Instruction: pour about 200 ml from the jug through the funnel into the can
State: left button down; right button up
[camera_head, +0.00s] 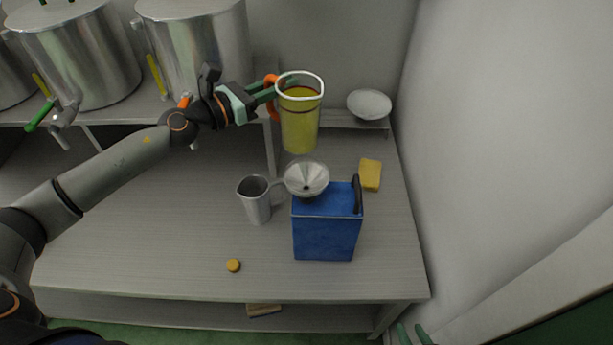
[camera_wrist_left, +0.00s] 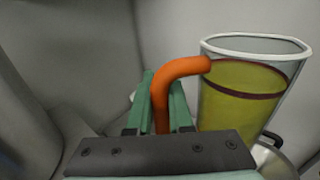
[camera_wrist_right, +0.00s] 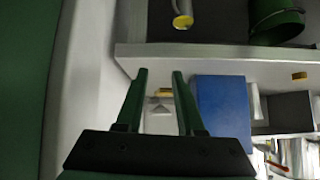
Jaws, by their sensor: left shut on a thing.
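The clear jug (camera_head: 300,128) holds yellow-green liquid, with a dark ring near the liquid's top. It is upright, above and behind the funnel in the head view. My left gripper (camera_head: 270,92) is shut on its orange handle, also visible in the left wrist view (camera_wrist_left: 172,85). The metal funnel (camera_head: 306,178) sits over the top of the blue can (camera_head: 325,236), its spout hidden. The can has a dark handle at its right. My right gripper (camera_head: 414,335) is at the bottom edge of the head view; its fingers are apart and empty in the right wrist view (camera_wrist_right: 160,75).
A metal pitcher (camera_head: 257,203) stands left of the can, close to it. A yellow cap (camera_head: 233,265) lies near the bench front. A yellow sponge (camera_head: 370,174) and a pale bowl (camera_head: 369,104) are at right. Steel tanks (camera_head: 198,45) stand behind; a wall bounds the right.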

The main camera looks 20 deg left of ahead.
pick_arm(q)
jog(key=w+a+m+g+h+b, duration=0.2)
jog(key=a+b, duration=0.2)
jog(key=a, duration=0.1)
jog(key=shift+w+a+f+g+h, duration=0.3)
jog(key=shift+w+f+h, duration=0.05)
jog(key=shift+w+h, duration=0.05)
jog(key=shift+s+d+f, duration=0.1)
dwell(0.3)
jog(key=s+d+f+m, duration=0.1)
jog(key=m, duration=0.1)
jog(key=d+f+m+y, duration=0.1)
jog(key=m, duration=0.1)
jog(key=s+d+m, duration=0.1)
jog(key=m, duration=0.1)
jog(key=shift+s+d+f, duration=0.3)
jog(key=shift+s+f, duration=0.05)
jog(key=shift+f, duration=0.05)
dwell(0.6)
jog(key=shift+s+d+r+m+p, duration=0.2)
jog(key=shift+m+p, duration=0.1)
jog(key=shift+p, duration=0.3)
